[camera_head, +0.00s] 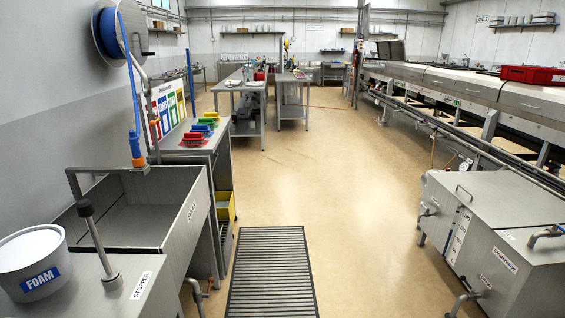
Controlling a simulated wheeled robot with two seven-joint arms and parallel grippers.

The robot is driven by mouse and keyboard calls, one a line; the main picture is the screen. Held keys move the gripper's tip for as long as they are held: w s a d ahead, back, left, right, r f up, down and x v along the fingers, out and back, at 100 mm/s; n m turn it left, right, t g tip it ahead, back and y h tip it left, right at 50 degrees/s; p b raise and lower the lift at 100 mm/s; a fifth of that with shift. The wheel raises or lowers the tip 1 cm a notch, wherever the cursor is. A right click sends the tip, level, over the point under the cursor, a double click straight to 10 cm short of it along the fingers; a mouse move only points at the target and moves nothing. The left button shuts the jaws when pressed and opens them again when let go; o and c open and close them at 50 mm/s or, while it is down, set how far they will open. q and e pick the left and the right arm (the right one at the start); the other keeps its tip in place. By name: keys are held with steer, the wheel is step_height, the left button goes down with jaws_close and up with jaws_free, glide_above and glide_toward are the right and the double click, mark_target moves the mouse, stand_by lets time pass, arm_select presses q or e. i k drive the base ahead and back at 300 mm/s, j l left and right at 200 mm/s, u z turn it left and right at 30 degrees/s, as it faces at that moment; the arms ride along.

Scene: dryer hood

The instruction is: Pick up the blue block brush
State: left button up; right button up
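Neither of my grippers shows in the view.
The sink (135,222) stands at the near left, with a white FOAM bucket (32,262) and an upright stopper handle (95,238) at its front. A floor grate (271,275) lies beside it. A steel cabinet (500,235) stands at right. The middle floor is clear.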

mark_target(204, 129)
steer(key=i+l, duration=0.1)
steer(key=i, duration=1.05)
steer(key=i+l, duration=0.1)
steer(key=i, duration=1.05)
